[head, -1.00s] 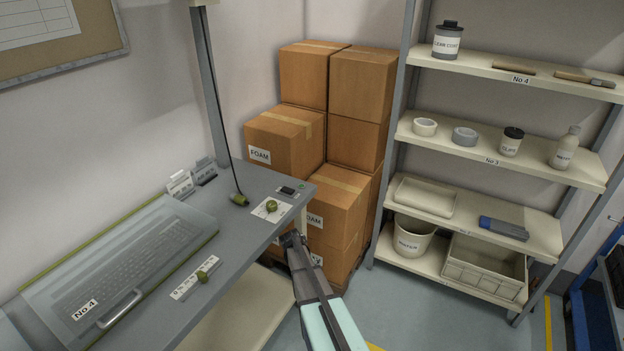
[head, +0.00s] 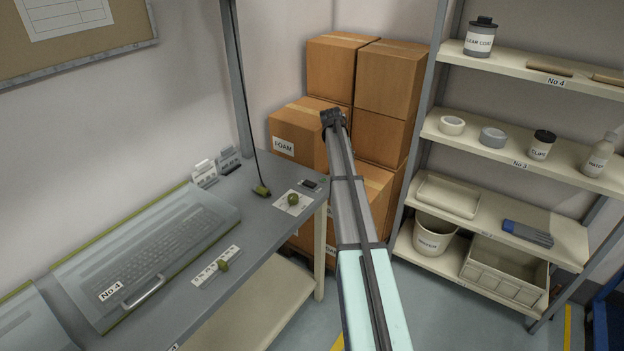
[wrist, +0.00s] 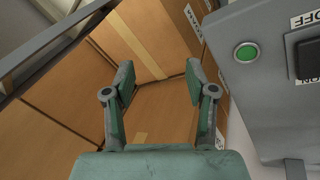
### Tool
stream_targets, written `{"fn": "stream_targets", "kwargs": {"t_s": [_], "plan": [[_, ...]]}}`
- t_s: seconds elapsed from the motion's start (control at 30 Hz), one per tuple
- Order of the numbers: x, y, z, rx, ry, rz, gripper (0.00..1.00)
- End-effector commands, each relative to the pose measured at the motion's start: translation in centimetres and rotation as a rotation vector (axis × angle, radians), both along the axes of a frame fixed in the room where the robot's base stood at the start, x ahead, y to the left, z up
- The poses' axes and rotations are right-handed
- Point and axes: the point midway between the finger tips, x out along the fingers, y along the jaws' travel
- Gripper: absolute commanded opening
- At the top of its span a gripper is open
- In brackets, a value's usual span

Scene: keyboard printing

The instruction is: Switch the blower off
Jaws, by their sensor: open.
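A black switch (head: 309,184) sits at the far right corner of the grey bench. A small green lamp or button (head: 323,180) is beside it. The wrist view shows the switch (wrist: 307,60) cut off at the right edge, with partly visible labels around it, and the round green lamp (wrist: 246,53). I cannot tell the switch's position. My gripper (wrist: 160,78) is open and empty, left of the switch and apart from it, with cardboard boxes behind it. In the head view the arm's end (head: 333,118) is in front of the boxes.
The bench (head: 255,235) holds a green knob (head: 293,199) on a white plate, another knob (head: 222,265) on a scale, a corded olive piece (head: 262,190) and a covered keyboard (head: 150,250). Stacked boxes (head: 335,72) stand behind; a shelf (head: 500,126) is right.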

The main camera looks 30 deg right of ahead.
Motion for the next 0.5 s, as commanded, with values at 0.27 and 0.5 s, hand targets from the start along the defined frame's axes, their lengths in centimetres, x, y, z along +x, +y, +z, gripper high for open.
{"fn": "stream_targets", "kwargs": {"t_s": [0.27,0.5], "plan": [[1.1,13.0,10.7,0.256,0.185,0.479,0.56],[0.7,15.8,12.4,0.314,0.221,0.603,0.56]]}}
